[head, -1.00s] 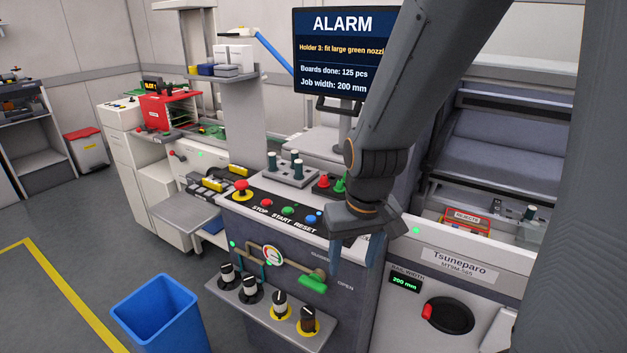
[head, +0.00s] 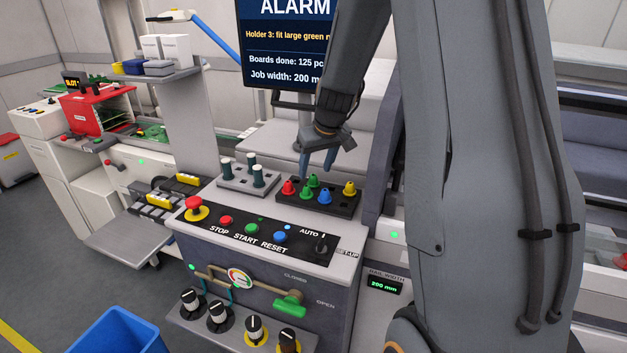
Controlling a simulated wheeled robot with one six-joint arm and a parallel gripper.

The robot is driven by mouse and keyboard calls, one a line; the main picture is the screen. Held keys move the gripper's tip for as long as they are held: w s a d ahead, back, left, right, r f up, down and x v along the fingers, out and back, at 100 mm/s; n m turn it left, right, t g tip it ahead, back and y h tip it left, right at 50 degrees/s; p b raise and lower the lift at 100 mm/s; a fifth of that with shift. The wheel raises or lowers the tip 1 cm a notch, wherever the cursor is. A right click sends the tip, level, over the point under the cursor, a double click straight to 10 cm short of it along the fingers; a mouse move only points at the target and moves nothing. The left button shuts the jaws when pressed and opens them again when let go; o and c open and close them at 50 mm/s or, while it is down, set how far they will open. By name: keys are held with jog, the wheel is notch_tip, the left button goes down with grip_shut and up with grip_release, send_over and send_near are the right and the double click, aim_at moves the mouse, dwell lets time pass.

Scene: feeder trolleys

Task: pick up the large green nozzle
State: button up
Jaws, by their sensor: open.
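Two green nozzles stand upright in a black nozzle rack (head: 345,208) on top of the machine cabinet in the head view. One green nozzle (head: 325,196) is nearer the front and the other green nozzle (head: 312,181) is behind it. The front one looks a little bigger, but I cannot tell surely which is the large one. My gripper (head: 318,165) is open and empty, fingers pointing down, just above the rack's back part, close over the rear green nozzle. I cannot tell whether a finger touches a nozzle.
A red nozzle (head: 290,187), a blue nozzle (head: 307,199) and a yellow nozzle (head: 349,188) share the rack. A grey holder block (head: 235,183) with dark, white-topped pieces stands to the left. The button panel (head: 255,233) lies in front. The alarm screen (head: 283,50) is behind.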

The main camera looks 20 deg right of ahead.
aim_at(314, 176)
jog(key=shift+p+x, duration=0.9)
jog(key=shift+x, duration=1.35)
jog(key=shift+s+d, duration=0.1)
jog(key=shift+d, duration=0.1)
jog(key=c, duration=1.1)
jog(key=shift+c, duration=0.2)
jog(key=shift+r, duration=0.1)
